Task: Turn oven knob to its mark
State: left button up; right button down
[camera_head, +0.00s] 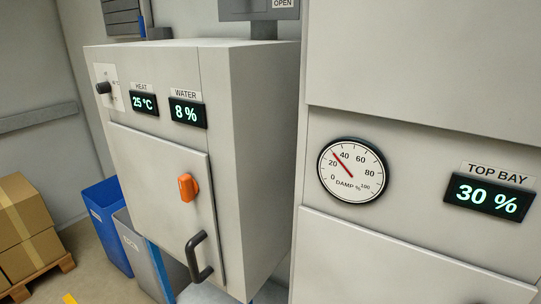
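The oven (215,70) is a light grey cabinet left of the middle, on blue legs. Its small black knob (103,88) sits on a white plate (113,76) at the upper left of the front. The marks on the plate are too small to read. The heat display (144,103) beside it reads 25 °C and the water display (188,113) reads 8 %. An orange handle (188,187) is on the shut oven door (150,165). Neither of my grippers is in view.
A larger cabinet (420,60) fills the right, with a damp dial (352,170) and a top bay display (490,196) reading 30 %. A black bar handle (198,257) juts out low on the oven. Blue (100,205) and grey (135,250) bins and cardboard boxes (25,225) stand at the left.

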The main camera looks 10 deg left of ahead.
aim_at(104, 87)
jog(key=u, duration=1.5)
